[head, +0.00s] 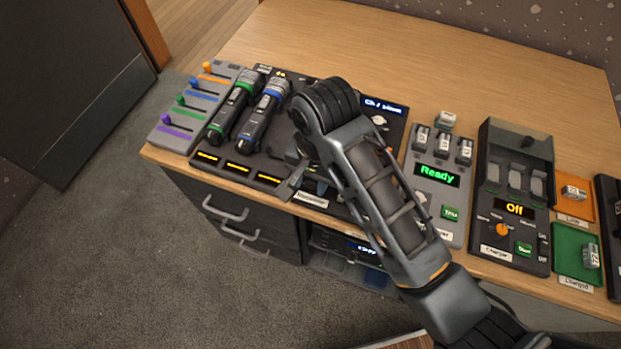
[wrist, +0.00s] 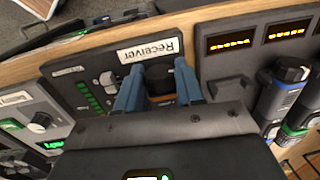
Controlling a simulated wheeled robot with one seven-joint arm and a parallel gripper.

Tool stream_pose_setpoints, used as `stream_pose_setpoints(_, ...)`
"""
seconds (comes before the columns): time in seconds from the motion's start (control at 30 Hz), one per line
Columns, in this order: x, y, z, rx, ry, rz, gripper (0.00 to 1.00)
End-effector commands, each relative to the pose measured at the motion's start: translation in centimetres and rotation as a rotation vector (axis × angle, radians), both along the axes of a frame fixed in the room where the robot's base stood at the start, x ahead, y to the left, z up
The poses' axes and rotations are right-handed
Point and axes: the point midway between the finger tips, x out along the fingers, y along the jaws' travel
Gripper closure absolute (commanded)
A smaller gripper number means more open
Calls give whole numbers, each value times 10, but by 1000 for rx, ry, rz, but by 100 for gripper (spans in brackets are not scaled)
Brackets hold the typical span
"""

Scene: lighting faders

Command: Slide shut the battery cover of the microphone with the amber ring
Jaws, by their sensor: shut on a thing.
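My gripper (wrist: 160,88) is low over the front of the receiver panel, its two blue fingers pointing toward the receiver label. It is shut on a dark rounded piece with an amber band (wrist: 160,82). The rest of this piece is hidden behind the gripper body, so I cannot tell whether it is the amber-ring microphone. No battery cover can be made out. In the head view my arm hides the held piece. A green-ring microphone (head: 235,106) and a blue-ring microphone (head: 265,112) lie side by side left of my arm.
A fader box with coloured sliders (head: 195,107) stands at the far left. The receiver panel (wrist: 65,92) lies under the gripper. Right of my arm are a tester reading Ready (head: 437,176), a charger reading Off (head: 514,208) and orange and green trays. The desk's back is clear.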

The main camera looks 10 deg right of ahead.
Motion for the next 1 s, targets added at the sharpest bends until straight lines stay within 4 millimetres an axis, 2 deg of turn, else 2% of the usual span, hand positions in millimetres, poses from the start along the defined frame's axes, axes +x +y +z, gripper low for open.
stream_pose_setpoints(1.0,27,-19,1,0,-1,-1,91)
